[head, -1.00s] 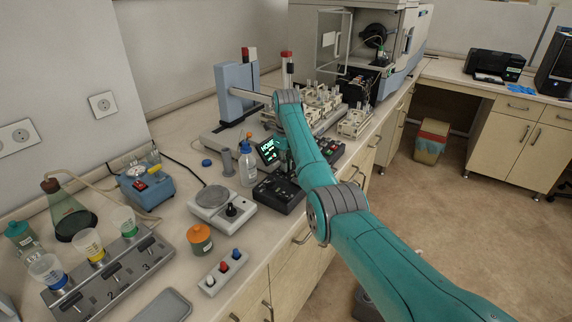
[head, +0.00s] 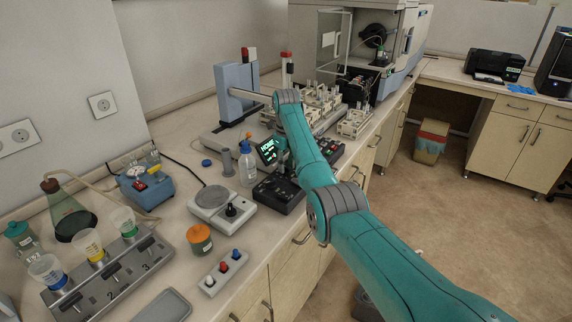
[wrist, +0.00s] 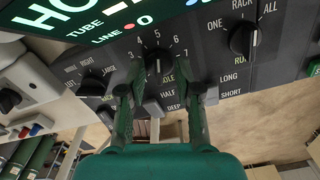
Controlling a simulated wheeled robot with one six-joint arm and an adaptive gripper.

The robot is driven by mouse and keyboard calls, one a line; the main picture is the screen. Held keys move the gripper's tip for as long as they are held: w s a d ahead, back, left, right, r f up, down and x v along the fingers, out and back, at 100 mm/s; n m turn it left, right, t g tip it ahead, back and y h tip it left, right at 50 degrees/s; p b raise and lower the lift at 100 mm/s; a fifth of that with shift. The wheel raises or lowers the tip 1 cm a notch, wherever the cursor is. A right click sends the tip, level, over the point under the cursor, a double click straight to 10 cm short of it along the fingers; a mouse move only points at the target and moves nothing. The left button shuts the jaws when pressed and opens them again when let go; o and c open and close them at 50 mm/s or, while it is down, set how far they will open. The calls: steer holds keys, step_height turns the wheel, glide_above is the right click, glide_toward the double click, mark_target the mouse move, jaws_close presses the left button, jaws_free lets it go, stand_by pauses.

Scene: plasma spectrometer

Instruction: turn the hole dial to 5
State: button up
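The hole dial (wrist: 159,62) is a black knob on the dark control panel, with the numbers 3 to 7 around its upper side in the wrist view. The 5 is straight above the knob; I cannot tell surely where its pointer lies.
The lit display (wrist: 110,20) is above the dial. A white bottle (head: 247,168) and a stirrer plate (head: 212,199) stand near the panel.

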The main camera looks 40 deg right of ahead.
mark_target(286, 167)
steer(key=shift+r, duration=0.1)
step_height(286, 167, up, 12)
stand_by(0.6)
stand_by(0.4)
